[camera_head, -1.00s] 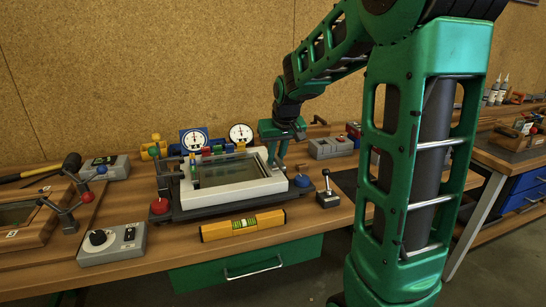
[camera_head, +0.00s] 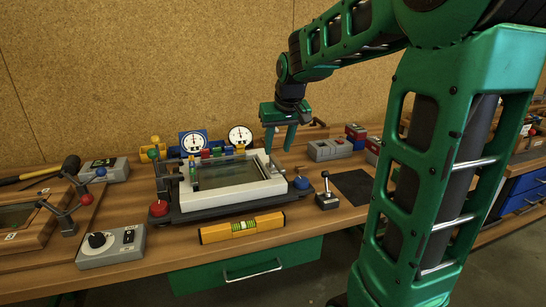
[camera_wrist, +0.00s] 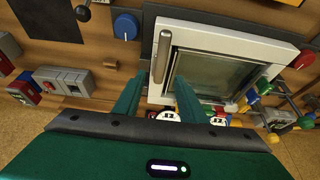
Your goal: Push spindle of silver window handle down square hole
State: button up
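A silver window handle (camera_wrist: 162,57) lies along one side rail of the white window frame (camera_wrist: 235,37) in the wrist view. Its spindle and the square hole are not visible, so I cannot tell how deep the spindle sits. In the head view the white frame (camera_head: 232,198) lies tilted slightly on a dark base, and the handle is too small to make out clearly on its right rail. My gripper (camera_head: 280,148) is above the frame's far right corner. Its two fingers are apart, with nothing between them; they also show in the wrist view (camera_wrist: 157,86).
A yellow spirit level (camera_head: 242,227) lies in front of the frame. A red knob (camera_head: 159,208) and a blue knob (camera_head: 302,182) flank it. Two dial gauges (camera_head: 240,136) stand behind. A joystick box (camera_head: 327,198) is at right.

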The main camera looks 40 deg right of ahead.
jog(key=shift+v, duration=2)
jog(key=s+a+f+m+g, duration=0.1)
jog(key=s+f, duration=0.3)
jog(key=s, duration=0.5)
jog(key=s+a+f+m+g+y, duration=0.1)
jog(key=s+f, duration=0.3)
jog(key=s, duration=0.6)
jog(key=s+a+f+m+g, duration=0.1)
jog(key=s+f, duration=0.3)
jog(key=s, duration=0.6)
jog(key=shift+s+a+f+g, duration=0.15)
jog(key=shift+a+f+g, duration=0.1)
jog(key=shift+g, duration=0.45)
